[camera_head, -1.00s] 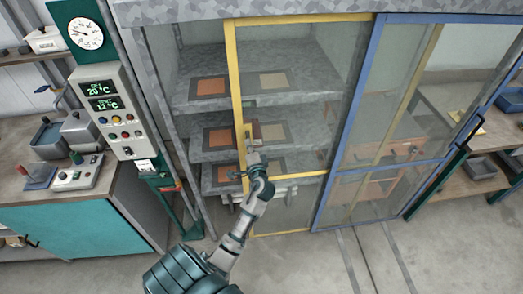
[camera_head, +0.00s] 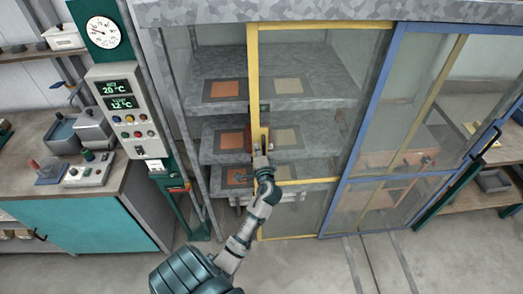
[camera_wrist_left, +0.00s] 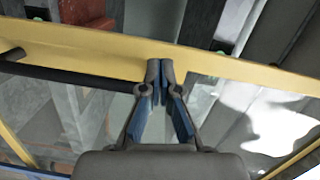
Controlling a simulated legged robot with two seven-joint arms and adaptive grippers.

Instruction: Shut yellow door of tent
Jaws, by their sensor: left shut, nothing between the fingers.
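The yellow door (camera_head: 253,75) is a yellow-framed clear panel on the front of the grey tent (camera_head: 300,12). An open gap lies left of its left upright, with shelves behind. Its right part overlaps the blue-framed door (camera_head: 384,70). My left gripper (camera_head: 262,152) is shut and empty at the door's left upright, about mid-height. In the left wrist view, the shut fingertips (camera_wrist_left: 160,66) are at the yellow bar (camera_wrist_left: 215,64), seemingly touching it. A dark rod (camera_wrist_left: 70,76) runs beside the fingers. My right gripper is out of view.
A control panel (camera_head: 125,110) with dials stands left of the tent, next to a teal bench (camera_head: 85,220). Shelves inside hold orange (camera_head: 225,89) and tan (camera_head: 288,86) squares. Floor rails (camera_head: 361,265) run out in front. A wooden bench (camera_head: 505,150) stands at right.

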